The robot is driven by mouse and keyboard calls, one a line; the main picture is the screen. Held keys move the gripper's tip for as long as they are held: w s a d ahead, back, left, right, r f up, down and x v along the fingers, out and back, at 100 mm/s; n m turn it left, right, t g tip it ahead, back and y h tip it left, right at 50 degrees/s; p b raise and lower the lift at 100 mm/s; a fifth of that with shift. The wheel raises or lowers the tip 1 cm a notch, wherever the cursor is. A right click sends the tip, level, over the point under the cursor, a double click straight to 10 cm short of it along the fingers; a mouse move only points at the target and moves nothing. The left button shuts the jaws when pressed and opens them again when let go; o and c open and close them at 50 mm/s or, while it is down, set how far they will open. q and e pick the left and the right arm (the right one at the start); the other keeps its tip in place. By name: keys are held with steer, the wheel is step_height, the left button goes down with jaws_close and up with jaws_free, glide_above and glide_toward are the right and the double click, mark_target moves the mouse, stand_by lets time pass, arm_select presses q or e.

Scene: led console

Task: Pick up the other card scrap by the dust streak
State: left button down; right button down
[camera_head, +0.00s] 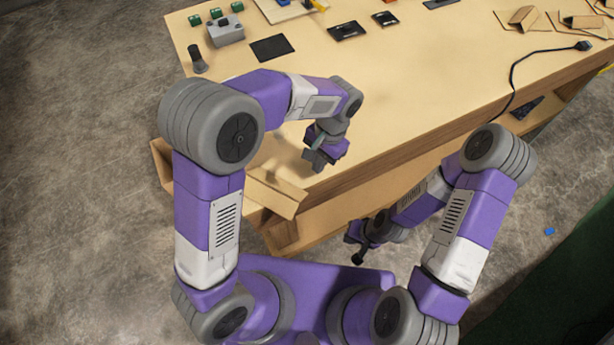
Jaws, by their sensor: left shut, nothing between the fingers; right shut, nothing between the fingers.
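My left gripper (316,160) is shut and empty, low over the near left corner of the wooden table (430,80). A faint grey smudge lies on the tabletop left of it; I cannot tell whether it is the dust streak or a shadow. No card scrap shows clearly beside it, and my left arm hides part of that area. Folded brown card pieces lie at the far right of the table, one (522,18) left of another (582,22). My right gripper (358,248) is shut and empty, below and in front of the table's near edge.
The table's middle is clear.

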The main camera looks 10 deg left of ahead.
mark_target(304, 187)
arm_select(q)
steer(key=shift+x, duration=1.2)
steer(key=shift+s+a+r, duration=0.1)
steer(key=shift+s+a, duration=0.5)
steer(key=shift+s, duration=0.2)
steer(key=shift+s+a+r, duration=0.1)
steer(key=shift+s+a, duration=0.5)
steer(key=shift+s, duration=0.15)
